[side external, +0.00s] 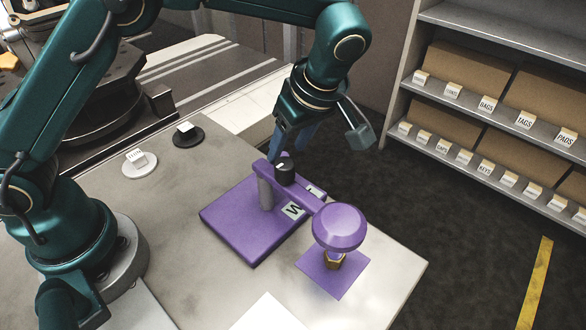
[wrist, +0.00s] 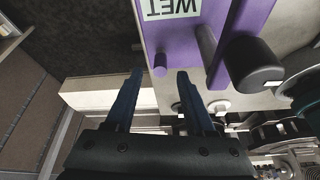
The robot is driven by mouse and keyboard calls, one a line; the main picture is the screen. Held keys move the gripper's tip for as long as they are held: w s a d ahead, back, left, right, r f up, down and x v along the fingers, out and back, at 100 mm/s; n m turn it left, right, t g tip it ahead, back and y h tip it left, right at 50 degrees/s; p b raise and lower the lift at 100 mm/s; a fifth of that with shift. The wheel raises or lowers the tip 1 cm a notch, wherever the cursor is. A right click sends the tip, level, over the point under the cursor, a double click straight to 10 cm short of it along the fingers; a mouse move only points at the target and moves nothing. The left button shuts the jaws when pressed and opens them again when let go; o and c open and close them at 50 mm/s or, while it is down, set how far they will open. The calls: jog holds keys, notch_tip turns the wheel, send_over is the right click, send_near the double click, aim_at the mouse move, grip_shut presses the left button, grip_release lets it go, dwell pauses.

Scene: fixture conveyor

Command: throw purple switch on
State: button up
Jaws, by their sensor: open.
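A purple fixture (side external: 250,215) stands on the table, with a flat base, a grey post and a raised purple bar carrying a black knob (side external: 285,171). Label plates lie beside the bar. My gripper (side external: 287,148) is open just behind and above the knob.
A purple mushroom-shaped button (side external: 339,228) on a brass collar stands in front right, near the table edge. White (side external: 139,164) and black (side external: 185,136) round pieces sit at the back left. Shelves with labelled boxes (side external: 460,75) stand at right, beyond open floor.

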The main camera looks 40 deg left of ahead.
jog(key=shift+x, duration=2.25)
jog(key=shift+d, duration=0.1)
grip_shut()
